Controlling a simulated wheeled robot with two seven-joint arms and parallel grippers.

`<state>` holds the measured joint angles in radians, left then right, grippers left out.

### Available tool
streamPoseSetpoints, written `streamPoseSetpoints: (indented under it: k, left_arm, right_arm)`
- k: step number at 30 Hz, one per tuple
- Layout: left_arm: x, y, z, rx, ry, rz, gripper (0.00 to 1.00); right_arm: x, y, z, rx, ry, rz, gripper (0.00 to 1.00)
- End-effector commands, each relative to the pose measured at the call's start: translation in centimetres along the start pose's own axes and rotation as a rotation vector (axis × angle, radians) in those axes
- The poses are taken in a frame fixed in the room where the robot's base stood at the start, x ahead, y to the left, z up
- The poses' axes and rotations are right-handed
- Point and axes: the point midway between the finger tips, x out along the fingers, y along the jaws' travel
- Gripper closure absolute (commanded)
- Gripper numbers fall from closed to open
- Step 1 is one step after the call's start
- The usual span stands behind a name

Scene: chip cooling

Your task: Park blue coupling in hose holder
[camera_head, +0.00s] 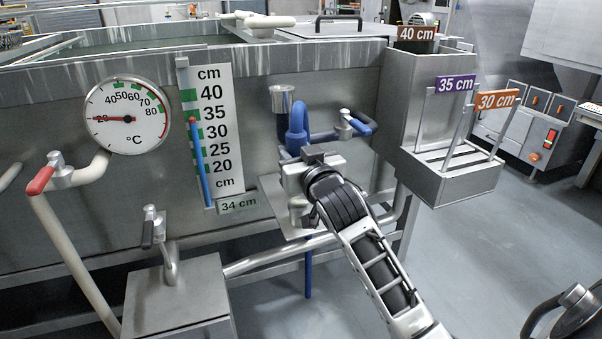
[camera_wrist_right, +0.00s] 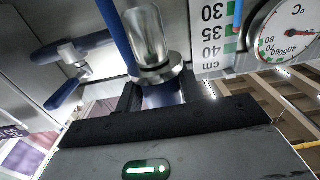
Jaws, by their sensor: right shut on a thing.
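The blue hose (camera_head: 297,118) makes a loop in front of the steel tank and hangs below as a straight blue length (camera_head: 308,265). My right gripper (camera_head: 300,160) is shut on the blue coupling, which shows as a blue collar (camera_wrist_right: 163,95) between the fingers in the right wrist view. A flanged metal cylinder (camera_wrist_right: 148,40) meets the collar there; whether it is seated in anything I cannot tell. In the head view, the gripper hides most of the coupling. A steel bracket plate (camera_head: 268,202), seemingly the hose holder, sits just below the gripper. My left gripper is out of view.
A blue-handled valve (camera_head: 355,124) is close right of the hose. A metal cup (camera_head: 281,97) is just above left. The level gauge (camera_head: 215,130) and thermometer (camera_head: 128,117) are on the tank wall.

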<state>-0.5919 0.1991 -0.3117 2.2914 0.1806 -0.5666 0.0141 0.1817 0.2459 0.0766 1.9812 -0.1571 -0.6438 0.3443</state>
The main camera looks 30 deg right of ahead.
Motion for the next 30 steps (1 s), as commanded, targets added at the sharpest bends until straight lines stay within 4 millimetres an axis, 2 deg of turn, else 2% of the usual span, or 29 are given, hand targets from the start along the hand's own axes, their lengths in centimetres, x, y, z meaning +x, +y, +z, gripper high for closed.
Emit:
streamPoseSetpoints:
  k: [1,4,18,20,30]
  left_arm:
    - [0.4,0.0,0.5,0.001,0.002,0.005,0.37]
    - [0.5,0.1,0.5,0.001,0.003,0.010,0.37]
    - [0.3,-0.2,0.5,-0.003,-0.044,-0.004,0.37]
    - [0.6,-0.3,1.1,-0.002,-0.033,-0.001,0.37]
    - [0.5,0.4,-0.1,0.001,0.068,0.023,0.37]
  right_arm:
    - [0.6,0.6,-0.1,0.004,0.007,0.009,0.91]
    - [1.0,1.0,-0.5,0.009,0.004,0.017,0.91]
    - [0.8,0.9,-1.1,0.012,0.000,0.017,0.91]
    - [0.8,0.9,0.2,0.011,0.000,0.017,0.91]
    - [0.8,0.9,3.5,0.011,0.001,0.017,0.91]
